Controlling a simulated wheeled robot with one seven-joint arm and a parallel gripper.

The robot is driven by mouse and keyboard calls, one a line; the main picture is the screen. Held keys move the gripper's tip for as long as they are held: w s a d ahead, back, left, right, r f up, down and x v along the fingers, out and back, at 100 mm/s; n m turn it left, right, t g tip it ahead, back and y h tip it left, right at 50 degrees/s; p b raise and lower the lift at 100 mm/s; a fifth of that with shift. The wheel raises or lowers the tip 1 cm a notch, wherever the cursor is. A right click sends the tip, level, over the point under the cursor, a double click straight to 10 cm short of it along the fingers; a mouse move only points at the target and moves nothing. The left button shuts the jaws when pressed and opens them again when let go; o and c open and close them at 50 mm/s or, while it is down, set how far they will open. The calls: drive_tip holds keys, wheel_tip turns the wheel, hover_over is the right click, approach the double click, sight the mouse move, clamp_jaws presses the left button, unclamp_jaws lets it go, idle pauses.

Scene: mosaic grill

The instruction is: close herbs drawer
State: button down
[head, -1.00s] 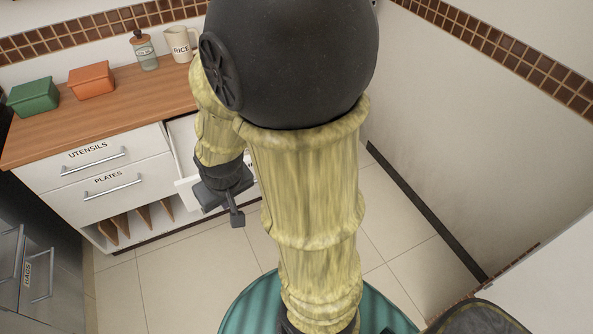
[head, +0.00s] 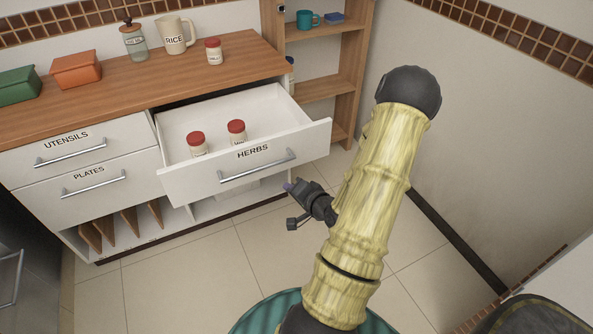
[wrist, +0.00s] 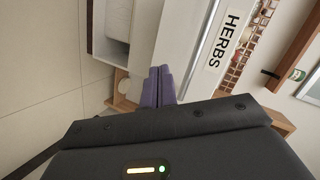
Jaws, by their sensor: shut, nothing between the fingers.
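The herbs drawer (head: 232,172) is pulled open from the counter unit in the head view. Its white front carries the label HERBS and a metal handle (head: 257,166). Two red-lidded jars (head: 197,144) stand inside it. My gripper (head: 288,187) is just in front of and below the right part of the drawer front. In the wrist view its purple fingers (wrist: 158,86) are together and empty, close to the white drawer front (wrist: 185,50) with its HERBS label. I cannot tell whether the fingertips touch the drawer.
The wooden counter (head: 120,85) holds a RICE pitcher (head: 175,36), a glass bottle (head: 134,42), an orange box (head: 77,70), a green box (head: 18,82) and a red-lidded jar (head: 213,51). A wooden shelf (head: 322,90) stands right of the drawer. Tiled floor in front is clear.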

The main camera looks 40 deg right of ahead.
sight(292, 154)
drive_tip(key=s+d+m+t+h+b, duration=0.2)
drive_tip(key=s+d+m+t+h, duration=0.2)
drive_tip(key=s+d+m, duration=0.1)
drive_tip(key=shift+d+f+m+b, duration=0.25)
drive_tip(key=shift+f+m+b, duration=0.15)
drive_tip(key=shift+m, duration=0.5)
drive_tip(key=b+x, duration=0.1)
drive_tip(key=x, duration=1.3)
drive_tip(key=shift+s+f, duration=0.1)
